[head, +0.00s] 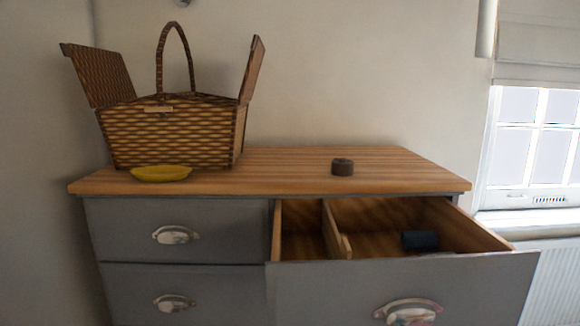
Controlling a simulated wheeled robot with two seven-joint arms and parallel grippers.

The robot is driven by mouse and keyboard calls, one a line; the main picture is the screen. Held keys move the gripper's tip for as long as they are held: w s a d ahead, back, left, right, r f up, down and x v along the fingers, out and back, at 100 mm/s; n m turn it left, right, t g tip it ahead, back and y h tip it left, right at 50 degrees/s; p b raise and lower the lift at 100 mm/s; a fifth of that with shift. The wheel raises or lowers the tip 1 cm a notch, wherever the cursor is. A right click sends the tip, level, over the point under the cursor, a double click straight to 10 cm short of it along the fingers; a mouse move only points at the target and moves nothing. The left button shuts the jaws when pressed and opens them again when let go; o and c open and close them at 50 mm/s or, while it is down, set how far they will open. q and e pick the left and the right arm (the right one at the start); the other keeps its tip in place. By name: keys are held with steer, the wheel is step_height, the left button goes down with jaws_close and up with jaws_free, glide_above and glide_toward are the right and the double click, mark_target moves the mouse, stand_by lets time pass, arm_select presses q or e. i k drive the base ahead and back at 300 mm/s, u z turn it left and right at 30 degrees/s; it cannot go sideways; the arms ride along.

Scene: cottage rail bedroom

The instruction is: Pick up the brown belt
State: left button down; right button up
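A small dark brown rolled coil (342,168), which looks like the brown belt, sits on the wooden dresser top (300,172), right of the middle and near the front edge. It stands apart from everything else on the top. Neither of my grippers shows in the head view.
A wicker basket (170,135) with raised lids and a yellow dish (161,173) stand at the left. The right top drawer (400,290) is pulled open below the coil, with a dark rolled item (419,240) inside. The right part of the top is clear.

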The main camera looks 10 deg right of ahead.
mark_target(339, 167)
steer(key=u, duration=1.1)
steer(key=i, duration=1.05)
steer(key=z, duration=1.25)
steer(key=i, duration=0.45)
steer(key=z, duration=0.25)
